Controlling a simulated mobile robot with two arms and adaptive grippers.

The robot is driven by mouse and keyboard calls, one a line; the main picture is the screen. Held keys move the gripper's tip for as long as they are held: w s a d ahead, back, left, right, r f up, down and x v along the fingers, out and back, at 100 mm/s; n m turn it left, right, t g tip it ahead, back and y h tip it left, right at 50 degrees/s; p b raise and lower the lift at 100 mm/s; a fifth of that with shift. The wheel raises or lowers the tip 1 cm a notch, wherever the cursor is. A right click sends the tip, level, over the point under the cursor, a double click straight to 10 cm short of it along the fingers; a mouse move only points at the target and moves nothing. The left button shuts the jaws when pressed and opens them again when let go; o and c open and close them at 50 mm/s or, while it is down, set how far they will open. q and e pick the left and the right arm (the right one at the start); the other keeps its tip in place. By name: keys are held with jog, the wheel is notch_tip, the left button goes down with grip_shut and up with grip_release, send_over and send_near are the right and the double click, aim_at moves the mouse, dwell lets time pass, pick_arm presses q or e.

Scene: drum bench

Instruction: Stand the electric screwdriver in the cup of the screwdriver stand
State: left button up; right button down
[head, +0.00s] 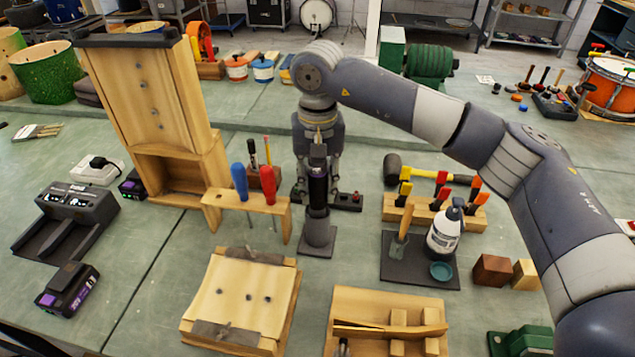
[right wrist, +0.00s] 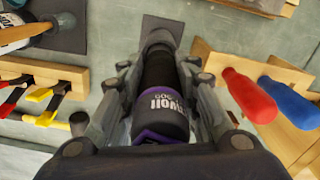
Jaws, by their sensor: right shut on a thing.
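The electric screwdriver (head: 318,187) is dark and upright in the head view. In the right wrist view its purple-banded body (right wrist: 162,118) lies between the fingers. My right gripper (head: 318,165) is shut on it from above. The grey screwdriver stand (head: 318,240) has a square base and an upright cup. It is directly below the screwdriver, and its base also shows in the right wrist view (right wrist: 165,25). The screwdriver's lower end meets the cup's mouth; I cannot tell how far inside it is. My left gripper is not in view.
A wooden rack (head: 248,204) with red and blue screwdrivers stands close left. A wooden block (head: 433,215) with colored-handle tools and a dark mat (head: 397,262) with a bottle are at right. A covered wooden block (head: 240,300) is in front. Bare bench surrounds the stand.

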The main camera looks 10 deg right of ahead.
jog(key=shift+f+b, duration=0.55)
jog(key=shift+f, duration=0.25)
jog(key=c, duration=1.1)
grip_release()
notch_tip(320, 180, up, 12)
jog(key=shift+r, duration=0.1)
